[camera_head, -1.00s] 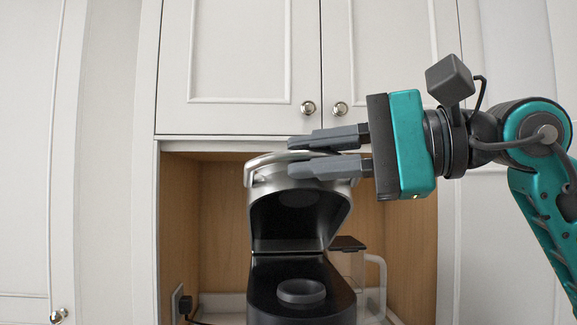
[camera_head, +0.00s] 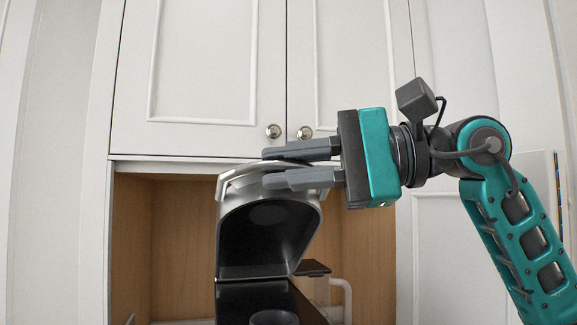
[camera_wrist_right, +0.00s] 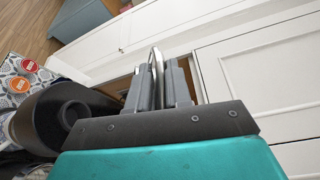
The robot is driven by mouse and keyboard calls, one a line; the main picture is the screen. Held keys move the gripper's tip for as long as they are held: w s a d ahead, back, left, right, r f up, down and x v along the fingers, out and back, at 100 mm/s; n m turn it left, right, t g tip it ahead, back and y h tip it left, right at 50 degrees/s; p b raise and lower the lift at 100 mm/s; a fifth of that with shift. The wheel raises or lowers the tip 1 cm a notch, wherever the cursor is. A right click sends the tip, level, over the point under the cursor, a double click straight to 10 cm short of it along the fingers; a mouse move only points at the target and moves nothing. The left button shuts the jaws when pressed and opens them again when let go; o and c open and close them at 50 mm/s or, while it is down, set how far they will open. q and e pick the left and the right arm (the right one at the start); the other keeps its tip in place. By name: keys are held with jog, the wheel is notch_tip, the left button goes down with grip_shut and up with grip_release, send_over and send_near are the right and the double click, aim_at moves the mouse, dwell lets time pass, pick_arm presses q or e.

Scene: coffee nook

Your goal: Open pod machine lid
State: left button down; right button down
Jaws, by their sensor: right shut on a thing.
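The pod machine stands in the cabinet niche. Its lid (camera_head: 262,240) is tilted up, with the dark underside facing me. The machine's dark base (camera_head: 240,303) is cut off by the bottom edge of the head view. A curved silver handle (camera_head: 229,181) runs along the lid's upper edge. My right gripper (camera_head: 267,167) reaches in from the right and is shut on this handle. In the right wrist view the handle (camera_wrist_right: 157,62) lies between the two grey fingers. My left gripper is not in view.
White cabinet doors with round knobs (camera_head: 273,131) are just above the lid and gripper. Wooden niche walls (camera_head: 160,245) flank the machine. A clear container with a white handle (camera_head: 343,293) stands at its right. Red and orange round pods (camera_wrist_right: 20,84) show in the wrist view.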

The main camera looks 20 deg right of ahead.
jog(key=shift+r, duration=0.1)
jog(key=c, duration=1.2)
grip_release()
jog(key=shift+o, duration=0.2)
jog(key=shift+d, duration=0.15)
jog(key=shift+s+d, duration=0.1)
jog(key=shift+d, duration=0.1)
jog(key=b+v, duration=0.2)
jog(key=v, duration=1)
jog(key=shift+s, duration=0.15)
jog(key=shift+d, duration=0.1)
